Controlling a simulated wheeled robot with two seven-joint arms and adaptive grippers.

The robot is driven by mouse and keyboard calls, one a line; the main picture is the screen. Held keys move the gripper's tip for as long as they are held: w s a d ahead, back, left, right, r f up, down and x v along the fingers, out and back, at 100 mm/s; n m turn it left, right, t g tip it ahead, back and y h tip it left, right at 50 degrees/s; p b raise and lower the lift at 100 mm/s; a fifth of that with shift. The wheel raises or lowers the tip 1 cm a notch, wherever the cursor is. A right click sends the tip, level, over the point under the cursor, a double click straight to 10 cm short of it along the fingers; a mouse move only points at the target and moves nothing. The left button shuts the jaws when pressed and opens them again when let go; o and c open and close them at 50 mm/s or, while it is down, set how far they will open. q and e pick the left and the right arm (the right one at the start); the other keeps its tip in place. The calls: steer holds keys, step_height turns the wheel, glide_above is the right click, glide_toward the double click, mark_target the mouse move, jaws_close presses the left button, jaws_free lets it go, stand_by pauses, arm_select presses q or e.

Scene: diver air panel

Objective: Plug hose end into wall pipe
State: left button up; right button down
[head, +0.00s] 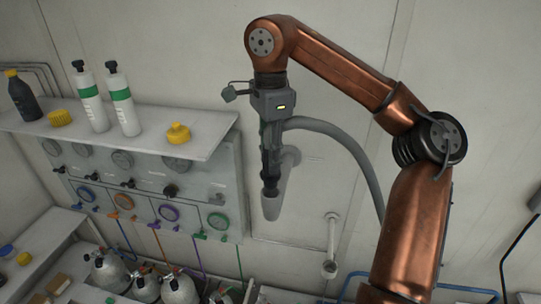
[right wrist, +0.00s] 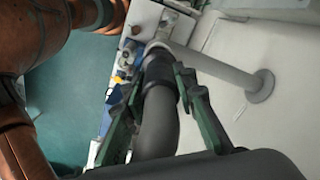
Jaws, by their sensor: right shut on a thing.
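My right gripper (head: 269,172) points down from the copper arm. It is shut on the grey hose (head: 338,134) near its end, with green fingers on both sides in the right wrist view (right wrist: 158,82). The hose's dark end collar (right wrist: 158,66) is at the mouth of a light grey wall pipe (head: 272,207). That pipe runs to a round wall flange in the right wrist view (right wrist: 215,70). The end and the pipe look lined up and touching or very close; I cannot tell how deep the end sits. My left gripper is not in view.
A second wall pipe (head: 331,243) with an open end is to the lower right. A gauge panel (head: 218,187) and a shelf (head: 205,136) with bottles (head: 91,98) are on the left. Gas cylinders (head: 108,270) stand below. The hose loops behind my arm.

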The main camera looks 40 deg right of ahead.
steer(key=shift+s+r, duration=0.1)
steer(key=shift+s, duration=0.3)
steer(key=shift+w+f, duration=0.2)
steer(key=shift+f, duration=0.05)
steer(key=shift+s+f+b, duration=0.1)
steer(key=shift+f+b, duration=1.05)
steer(key=shift+f, duration=0.25)
steer(key=shift+f+b, duration=0.7)
steer(key=shift+f, duration=0.3)
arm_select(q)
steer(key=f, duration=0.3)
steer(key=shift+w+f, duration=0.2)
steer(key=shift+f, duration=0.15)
arm_select(e)
steer(key=c, duration=1.5)
jaws_free()
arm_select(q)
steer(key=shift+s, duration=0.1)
arm_select(e)
steer(key=shift+r, duration=6)
